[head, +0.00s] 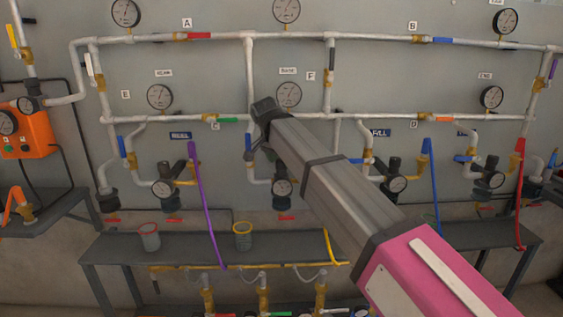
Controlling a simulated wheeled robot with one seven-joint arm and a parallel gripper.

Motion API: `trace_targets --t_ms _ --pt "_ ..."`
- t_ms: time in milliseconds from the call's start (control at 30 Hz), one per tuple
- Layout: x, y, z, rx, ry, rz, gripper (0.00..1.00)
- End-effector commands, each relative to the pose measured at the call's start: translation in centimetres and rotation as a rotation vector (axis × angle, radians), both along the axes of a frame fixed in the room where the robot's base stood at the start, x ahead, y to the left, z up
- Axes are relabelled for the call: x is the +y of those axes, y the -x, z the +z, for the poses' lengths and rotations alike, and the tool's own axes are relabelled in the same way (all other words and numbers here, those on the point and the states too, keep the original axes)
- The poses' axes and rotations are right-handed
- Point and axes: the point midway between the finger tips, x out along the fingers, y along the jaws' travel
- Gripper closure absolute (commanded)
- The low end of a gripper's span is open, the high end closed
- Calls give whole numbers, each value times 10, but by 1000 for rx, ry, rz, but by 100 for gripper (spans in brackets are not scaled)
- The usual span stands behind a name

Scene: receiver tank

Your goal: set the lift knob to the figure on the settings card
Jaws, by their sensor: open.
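My arm reaches from the lower right toward the wall, and my gripper (258,152) is at its dark far end, in front of the pipework below the middle gauge. It is small and partly hidden by my arm; it holds nothing that I can see. I cannot pick out the lift knob or the settings card for certain. An orange box (36,132) with a gauge and small controls is at the far left. Dark fittings with gauges (163,188) hang on the lower pipes; their markings are too small to read.
White pipes (300,38) with coloured valve handles and round gauges (159,96) cover the grey wall. A dark bench (110,248) below carries a grey cup (149,237) and a yellow-rimmed cup (242,236). Purple (203,205) and blue (431,185) hoses hang in front.

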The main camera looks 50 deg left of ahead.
Motion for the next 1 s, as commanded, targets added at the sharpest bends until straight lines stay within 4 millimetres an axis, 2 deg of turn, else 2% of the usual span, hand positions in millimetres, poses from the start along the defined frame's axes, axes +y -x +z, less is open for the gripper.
trace_targets --t_ms 300,500,700,1000 --pt "-2 22 54 0 -1 1 34" --pt "-4 33 80 0 0 0 34" --pt "-5 38 90 1 1 0 34" --pt "-5 38 91 1 2 -1 34"
